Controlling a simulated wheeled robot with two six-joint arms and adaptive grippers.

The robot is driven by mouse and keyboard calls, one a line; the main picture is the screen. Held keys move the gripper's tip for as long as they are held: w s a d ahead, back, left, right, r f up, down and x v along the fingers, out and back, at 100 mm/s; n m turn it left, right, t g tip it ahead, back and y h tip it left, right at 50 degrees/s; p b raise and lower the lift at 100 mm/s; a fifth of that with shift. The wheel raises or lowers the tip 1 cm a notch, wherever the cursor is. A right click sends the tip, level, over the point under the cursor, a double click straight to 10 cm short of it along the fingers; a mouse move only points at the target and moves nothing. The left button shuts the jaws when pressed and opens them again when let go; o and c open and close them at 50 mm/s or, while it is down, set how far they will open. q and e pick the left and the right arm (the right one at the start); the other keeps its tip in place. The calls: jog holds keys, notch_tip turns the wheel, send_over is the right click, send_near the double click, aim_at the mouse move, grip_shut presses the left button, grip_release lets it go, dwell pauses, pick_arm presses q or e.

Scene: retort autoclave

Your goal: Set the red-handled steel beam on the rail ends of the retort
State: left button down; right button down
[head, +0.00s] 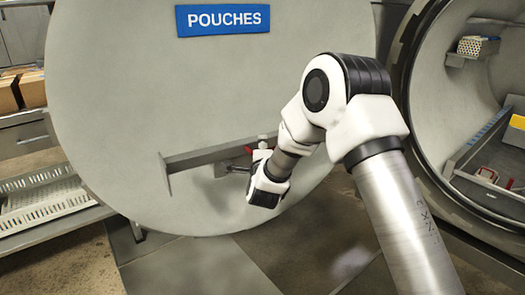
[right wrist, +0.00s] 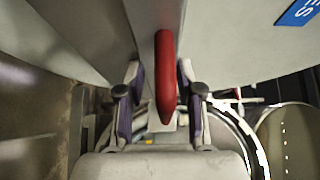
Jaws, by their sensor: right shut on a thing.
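The steel beam (head: 205,156) is a long grey bar with a flat end plate at its left, held in front of the big round door in the head view. Its red handle (right wrist: 165,75) shows upright between the fingers in the right wrist view. My right gripper (head: 243,166) is at the beam's right part and shut on the handle; its fingers also show in the right wrist view (right wrist: 165,92). The beam's right end is hidden behind my gripper and arm. The retort (head: 408,90) stands open at the right, with a rail (head: 478,140) inside. My left gripper is out of view.
The round door (head: 110,90) with a blue POUCHES sign (head: 223,20) fills the middle. A perforated tray (head: 45,208) and cardboard boxes (head: 32,90) are at the left. Inside the retort are a red item (head: 488,174) and a yellow item (head: 517,122).

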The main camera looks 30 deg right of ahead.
notch_tip(320, 180, up, 7)
jog(key=p, duration=0.3)
jog(key=shift+p, duration=0.3)
jog(key=shift+f, duration=0.15)
